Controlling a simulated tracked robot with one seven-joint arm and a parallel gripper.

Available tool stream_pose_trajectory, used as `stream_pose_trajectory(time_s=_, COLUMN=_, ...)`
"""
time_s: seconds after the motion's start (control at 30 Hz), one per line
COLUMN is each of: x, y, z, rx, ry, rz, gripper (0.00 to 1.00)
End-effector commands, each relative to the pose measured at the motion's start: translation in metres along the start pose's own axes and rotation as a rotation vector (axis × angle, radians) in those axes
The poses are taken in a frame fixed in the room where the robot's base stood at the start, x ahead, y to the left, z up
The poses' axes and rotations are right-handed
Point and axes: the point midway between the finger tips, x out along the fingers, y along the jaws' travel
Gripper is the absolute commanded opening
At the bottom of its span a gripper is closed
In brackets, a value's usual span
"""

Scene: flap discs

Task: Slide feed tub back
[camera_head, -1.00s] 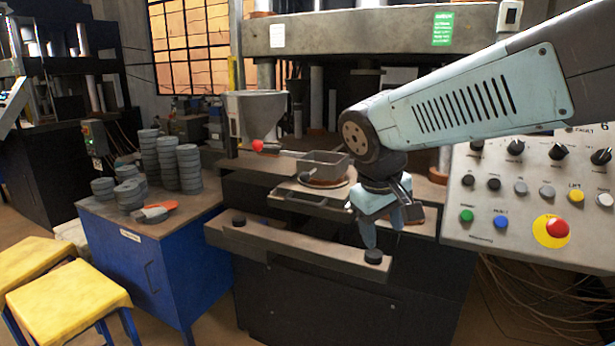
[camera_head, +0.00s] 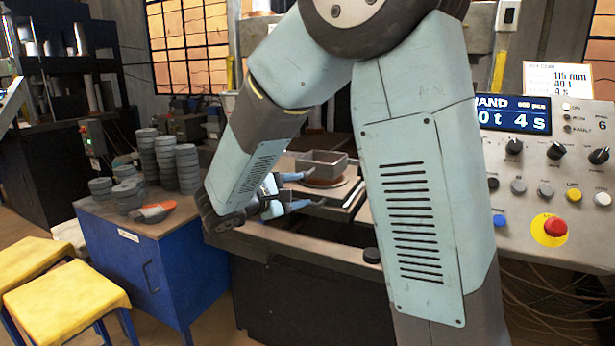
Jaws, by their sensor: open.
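The feed tub (camera_head: 338,170) is an open grey rectangular box on the press table, at or over a round brown-rimmed plate (camera_head: 328,182). My gripper (camera_head: 302,190) is at the tub's left front side, its fingers pointing right. The fingers are apart with nothing between them. The upper finger comes close to the tub's lower left edge; I cannot tell whether it touches. My arm hides the tub's red-knobbed handle and most of the hopper behind.
A blue cabinet (camera_head: 150,275) at left bears stacks of grey discs (camera_head: 187,168) and an orange-grey item (camera_head: 153,212). Yellow stools (camera_head: 68,310) stand front left. A control panel (camera_head: 545,180) with a red button is at right. A black knob (camera_head: 372,255) sits on the front rail.

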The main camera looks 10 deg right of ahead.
Motion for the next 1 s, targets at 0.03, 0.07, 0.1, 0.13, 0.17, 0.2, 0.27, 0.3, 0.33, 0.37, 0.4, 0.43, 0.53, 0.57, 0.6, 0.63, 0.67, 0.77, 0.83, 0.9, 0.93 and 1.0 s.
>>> stream_pose_trajectory(time_s=0.03, x=-0.009, y=0.004, z=-0.015, rx=-0.019, ry=0.01, rz=0.053, gripper=0.58)
stream_pose_trajectory(time_s=0.07, x=-0.013, y=0.007, z=-0.021, rx=-0.026, ry=0.013, rz=0.082, gripper=0.58)
stream_pose_trajectory(time_s=0.1, x=-0.018, y=0.01, z=-0.028, rx=-0.034, ry=0.017, rz=0.115, gripper=0.58)
stream_pose_trajectory(time_s=0.13, x=-0.021, y=0.011, z=-0.032, rx=-0.04, ry=0.021, rz=0.134, gripper=0.58)
stream_pose_trajectory(time_s=0.17, x=-0.023, y=0.013, z=-0.036, rx=-0.043, ry=0.023, rz=0.152, gripper=0.58)
stream_pose_trajectory(time_s=0.2, x=-0.026, y=0.014, z=-0.04, rx=-0.047, ry=0.026, rz=0.17, gripper=0.58)
stream_pose_trajectory(time_s=0.27, x=-0.029, y=0.016, z=-0.044, rx=-0.051, ry=0.029, rz=0.189, gripper=0.58)
stream_pose_trajectory(time_s=0.3, x=-0.029, y=0.017, z=-0.045, rx=-0.052, ry=0.03, rz=0.195, gripper=0.58)
stream_pose_trajectory(time_s=0.33, x=-0.028, y=0.017, z=-0.045, rx=-0.052, ry=0.03, rz=0.197, gripper=0.58)
stream_pose_trajectory(time_s=0.37, x=-0.027, y=0.018, z=-0.046, rx=-0.052, ry=0.03, rz=0.198, gripper=0.58)
stream_pose_trajectory(time_s=0.4, x=-0.024, y=0.018, z=-0.046, rx=-0.052, ry=0.029, rz=0.198, gripper=0.58)
stream_pose_trajectory(time_s=0.43, x=-0.021, y=0.019, z=-0.046, rx=-0.051, ry=0.029, rz=0.197, gripper=0.58)
stream_pose_trajectory(time_s=0.53, x=-0.008, y=0.021, z=-0.046, rx=-0.051, ry=0.028, rz=0.196, gripper=0.58)
stream_pose_trajectory(time_s=0.57, x=-0.003, y=0.022, z=-0.045, rx=-0.051, ry=0.027, rz=0.195, gripper=0.58)
stream_pose_trajectory(time_s=0.6, x=0.004, y=0.023, z=-0.046, rx=-0.051, ry=0.028, rz=0.195, gripper=0.58)
stream_pose_trajectory(time_s=0.63, x=0.009, y=0.024, z=-0.046, rx=-0.051, ry=0.028, rz=0.195, gripper=0.58)
stream_pose_trajectory(time_s=0.67, x=0.014, y=0.025, z=-0.046, rx=-0.05, ry=0.027, rz=0.195, gripper=0.58)
stream_pose_trajectory(time_s=0.77, x=0.032, y=0.029, z=-0.047, rx=-0.05, ry=0.027, rz=0.195, gripper=0.58)
stream_pose_trajectory(time_s=0.83, x=0.044, y=0.031, z=-0.047, rx=-0.05, ry=0.028, rz=0.194, gripper=0.58)
stream_pose_trajectory(time_s=0.9, x=0.056, y=0.033, z=-0.047, rx=-0.051, ry=0.027, rz=0.194, gripper=0.58)
stream_pose_trajectory(time_s=0.93, x=0.061, y=0.034, z=-0.048, rx=-0.051, ry=0.028, rz=0.194, gripper=0.58)
stream_pose_trajectory(time_s=1.0, x=0.072, y=0.036, z=-0.048, rx=-0.051, ry=0.028, rz=0.195, gripper=0.58)
